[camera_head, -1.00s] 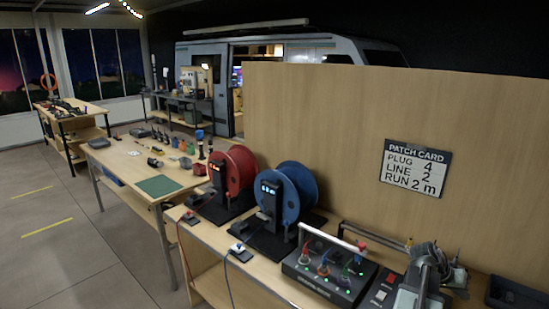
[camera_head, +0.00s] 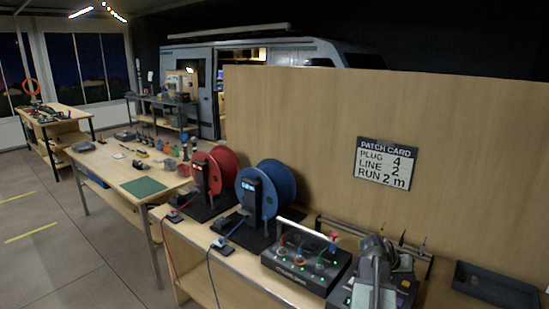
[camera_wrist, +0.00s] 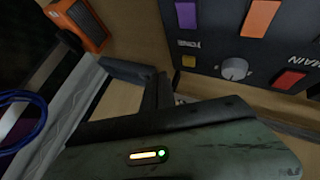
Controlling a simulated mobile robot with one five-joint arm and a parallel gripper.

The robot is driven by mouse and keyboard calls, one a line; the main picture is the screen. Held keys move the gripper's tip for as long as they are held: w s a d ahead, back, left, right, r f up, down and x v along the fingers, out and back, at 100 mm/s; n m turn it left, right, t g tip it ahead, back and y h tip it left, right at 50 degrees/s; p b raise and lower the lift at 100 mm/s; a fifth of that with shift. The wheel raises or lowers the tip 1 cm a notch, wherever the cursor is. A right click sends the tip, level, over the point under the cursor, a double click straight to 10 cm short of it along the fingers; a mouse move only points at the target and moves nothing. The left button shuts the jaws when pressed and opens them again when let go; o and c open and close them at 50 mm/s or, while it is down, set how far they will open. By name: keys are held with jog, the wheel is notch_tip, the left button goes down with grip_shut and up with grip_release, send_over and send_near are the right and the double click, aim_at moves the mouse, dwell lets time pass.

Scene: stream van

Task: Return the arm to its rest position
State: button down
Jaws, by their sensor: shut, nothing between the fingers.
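My gripper (camera_wrist: 157,92) shows in the wrist view as narrow dark fingers. They are shut together with nothing between them. A grey-green housing (camera_wrist: 215,145) with a lit yellow bar and a green light fills the bottom of that view. The fingers point toward the space between an orange box and a dark control panel. In the head view a grey jointed shape (camera_head: 375,262) stands at the bottom right, over the bench; I cannot tell for sure that it is my arm. My fingertips cannot be made out in the head view.
The dark panel (camera_wrist: 225,40) has coloured buttons and a knob. The orange box (camera_wrist: 78,22) is upper left. The bench carries a red reel (camera_head: 224,170), a blue reel (camera_head: 280,188), a connector box (camera_head: 300,275) and a dark tray (camera_head: 497,284). A wooden partition (camera_head: 300,110) stands behind.

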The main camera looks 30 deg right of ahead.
jog(key=w+a+n+t, duration=0.1)
jog(key=w+a, duration=0.3)
jog(key=w, duration=0.1)
jog(key=w+a+n+t, duration=0.1)
jog(key=w+a, duration=0.4)
jog(key=w+a+f+n, duration=0.1)
jog(key=w+a, duration=0.3)
jog(key=w, duration=0.1)
jog(key=shift+w+a+t, duration=0.25)
jog(key=shift+a+t, duration=0.1)
jog(key=shift+t, duration=0.05)
jog(key=w+a+f+n+t+y, duration=0.1)
jog(key=w+a+f+n+y, duration=0.15)
jog(key=a, duration=0.95)
jog(key=w+a+f+n+y, duration=0.15)
jog(key=w+a, duration=0.25)
jog(key=a, duration=0.7)
jog(key=w+a+f+n+t+y, duration=0.15)
jog(key=w+a, duration=0.25)
jog(key=a, duration=0.8)
jog(key=s+a+n+g+y, duration=0.1)
jog(key=s+a+n, duration=0.1)
jog(key=a, duration=0.4)
jog(key=s+a+n+g+y, duration=0.1)
jog(key=s+a+n+y, duration=0.1)
jog(key=s+a, duration=0.2)
jog(key=a, duration=0.3)
jog(key=shift+s+f+g, duration=0.35)
